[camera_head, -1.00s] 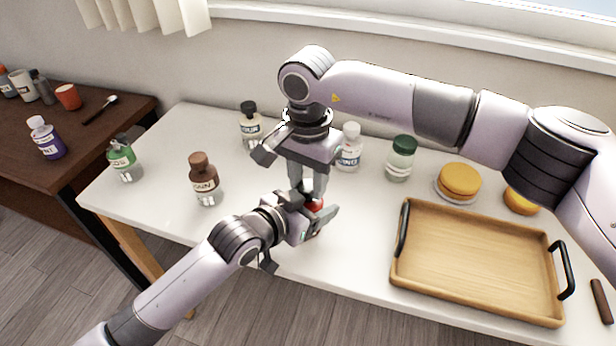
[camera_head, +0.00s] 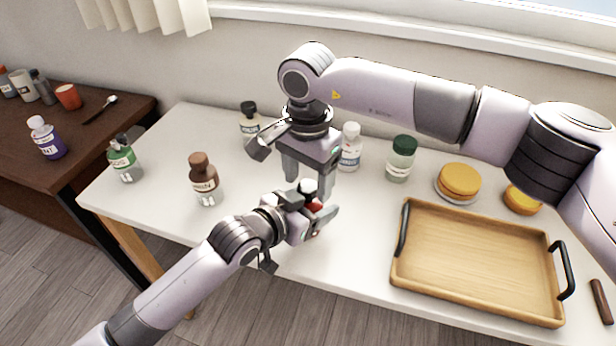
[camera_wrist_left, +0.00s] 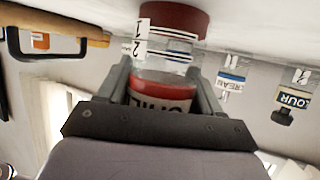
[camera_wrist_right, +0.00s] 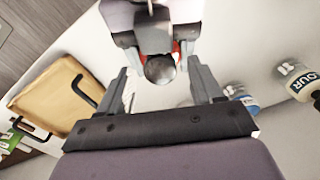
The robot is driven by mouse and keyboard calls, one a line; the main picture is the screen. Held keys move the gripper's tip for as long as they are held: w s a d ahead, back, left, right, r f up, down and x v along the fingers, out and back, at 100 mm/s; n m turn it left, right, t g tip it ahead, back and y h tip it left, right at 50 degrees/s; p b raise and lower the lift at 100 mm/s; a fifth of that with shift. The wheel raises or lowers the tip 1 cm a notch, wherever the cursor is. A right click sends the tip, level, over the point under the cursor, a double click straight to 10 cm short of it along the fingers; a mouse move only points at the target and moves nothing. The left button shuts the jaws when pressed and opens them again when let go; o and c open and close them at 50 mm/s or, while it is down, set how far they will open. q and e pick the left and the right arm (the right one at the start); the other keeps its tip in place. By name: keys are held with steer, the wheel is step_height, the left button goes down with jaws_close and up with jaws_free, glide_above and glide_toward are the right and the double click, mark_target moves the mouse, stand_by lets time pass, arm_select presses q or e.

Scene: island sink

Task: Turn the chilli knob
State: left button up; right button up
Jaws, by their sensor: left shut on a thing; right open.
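The chilli bottle, a clear jar with red contents and a white label, is held by my left gripper (camera_head: 320,212). In the left wrist view the bottle (camera_wrist_left: 163,92) sits between both fingers. Its dark round knob (camera_head: 308,186) is on top in the head view, and the knob (camera_wrist_right: 160,69) also shows in the right wrist view. My right gripper (camera_head: 309,178) points down above the bottle. Its fingers are spread on either side of the knob, with gaps to it in the right wrist view. My left gripper hides much of the bottle in the head view.
A brown bottle (camera_head: 204,182) and a green bottle (camera_head: 123,160) stand to the left. A black-capped bottle (camera_head: 250,122), a white-capped one (camera_head: 349,152) and a green-capped jar (camera_head: 401,160) stand behind. A wooden tray (camera_head: 478,262) lies at right.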

mark_target(308, 186)
step_height(308, 186, up, 12)
steer(key=shift+f, duration=0.15)
stand_by(0.7)
arm_select(q)
steer(key=o, duration=1.2)
